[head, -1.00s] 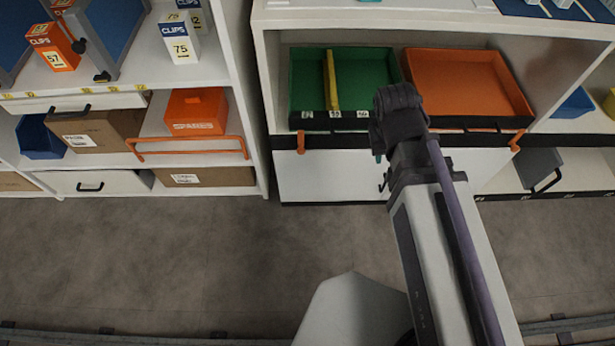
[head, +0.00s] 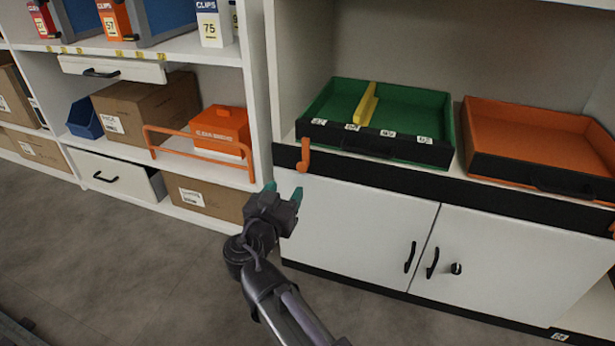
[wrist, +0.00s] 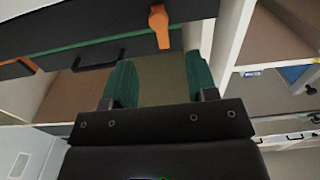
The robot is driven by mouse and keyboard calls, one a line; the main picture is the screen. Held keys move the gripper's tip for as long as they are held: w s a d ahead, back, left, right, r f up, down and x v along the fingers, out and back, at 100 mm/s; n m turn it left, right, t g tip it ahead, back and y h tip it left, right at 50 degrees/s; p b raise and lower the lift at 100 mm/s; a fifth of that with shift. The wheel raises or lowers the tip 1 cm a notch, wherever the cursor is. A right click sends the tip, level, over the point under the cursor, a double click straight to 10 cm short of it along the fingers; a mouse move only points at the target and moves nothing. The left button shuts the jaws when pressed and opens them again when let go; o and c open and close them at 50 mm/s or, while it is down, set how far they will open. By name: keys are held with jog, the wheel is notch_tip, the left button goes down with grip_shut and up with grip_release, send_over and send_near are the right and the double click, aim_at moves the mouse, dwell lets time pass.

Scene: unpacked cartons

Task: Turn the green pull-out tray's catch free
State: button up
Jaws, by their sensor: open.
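The green pull-out tray (head: 432,106) sits on the right-hand unit with its dark front toward me. An orange catch (head: 304,156) stands roughly upright on the dark rail by the tray's left front corner. My gripper (head: 283,191) is open and empty, below and slightly left of the catch, apart from it. In the wrist view the catch (wrist: 160,28) shows beyond the two spread green fingers of my gripper (wrist: 160,82), roughly in line with the gap between them.
A yellow divider (head: 368,103) stands in the green tray. An orange tray (head: 530,132) is to its right. White cupboard doors (head: 350,225) are below the rail. Left, a shelf holds an orange box (head: 219,128) behind an orange rail (head: 195,148). The floor is clear.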

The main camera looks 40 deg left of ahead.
aim_at(301, 168)
jog(key=x, duration=1.1)
jog(key=shift+c, duration=0.3)
jog(key=c, duration=0.8)
